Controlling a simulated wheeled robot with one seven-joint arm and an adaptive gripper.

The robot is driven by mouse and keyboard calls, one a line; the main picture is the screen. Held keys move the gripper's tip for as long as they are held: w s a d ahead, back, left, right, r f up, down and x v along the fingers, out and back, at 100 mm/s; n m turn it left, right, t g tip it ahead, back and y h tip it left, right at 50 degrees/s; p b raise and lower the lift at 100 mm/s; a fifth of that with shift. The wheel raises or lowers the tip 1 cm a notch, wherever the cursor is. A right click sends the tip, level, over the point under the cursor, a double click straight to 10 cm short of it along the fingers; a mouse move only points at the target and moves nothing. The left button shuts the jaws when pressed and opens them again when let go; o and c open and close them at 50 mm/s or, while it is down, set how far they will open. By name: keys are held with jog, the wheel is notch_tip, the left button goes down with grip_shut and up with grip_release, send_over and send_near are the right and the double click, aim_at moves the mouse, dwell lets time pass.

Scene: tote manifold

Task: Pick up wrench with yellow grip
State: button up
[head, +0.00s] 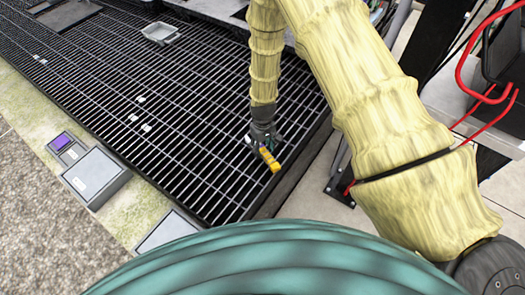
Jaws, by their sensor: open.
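The wrench's yellow grip (270,160) shows in the head view on the dark metal grating, near the grating's right edge. The rest of the wrench is hidden at or under my gripper. My gripper (262,141) is at the upper left end of the yellow grip, reaching down from my arm in its yellow cover. It is open. Its fingertips are small and partly hidden, and I cannot tell whether they touch the wrench.
The grating (200,110) is mostly clear, with several small white pieces and a grey tray (160,33) at the back. Grey boxes (96,176) stand along the left ledge. A frame with red cables (490,98) stands at the right.

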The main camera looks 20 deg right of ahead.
jog(key=shift+f, duration=0.85)
jog(key=shift+c, duration=0.4)
grip_shut()
